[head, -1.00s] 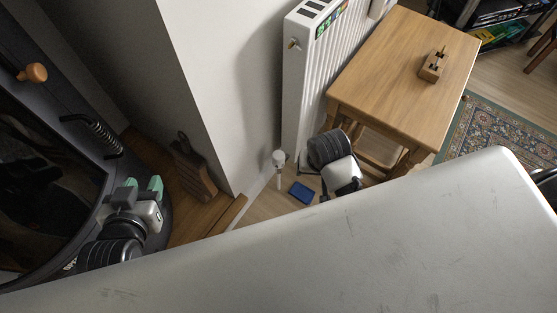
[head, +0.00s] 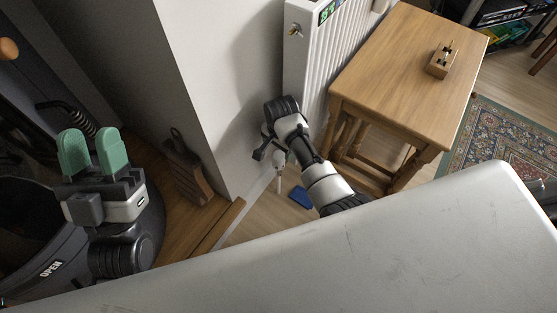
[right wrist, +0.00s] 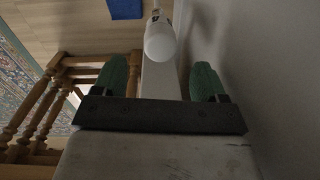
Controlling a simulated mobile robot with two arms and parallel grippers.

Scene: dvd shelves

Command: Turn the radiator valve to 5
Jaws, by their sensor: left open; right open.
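The white radiator valve (head: 279,158) sits low at the radiator's near end, partly hidden by my right arm in the head view. In the right wrist view the valve's rounded white head (right wrist: 160,42) lies ahead of the gap between the green fingertips, apart from both. My right gripper (right wrist: 161,80) is open and empty. The valve's number marks are too small to read. My left gripper (head: 90,152) is open and empty, its green fingers raised, at the left near the dark stove. The white radiator (head: 318,60) stands against the wall.
A wooden table (head: 405,65) with a small wooden block (head: 442,60) on it stands right of the radiator. A blue object (head: 300,197) lies on the floor below the valve. A brush-like wooden thing (head: 187,170) leans by the wall corner. A patterned rug (head: 495,140) lies at right.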

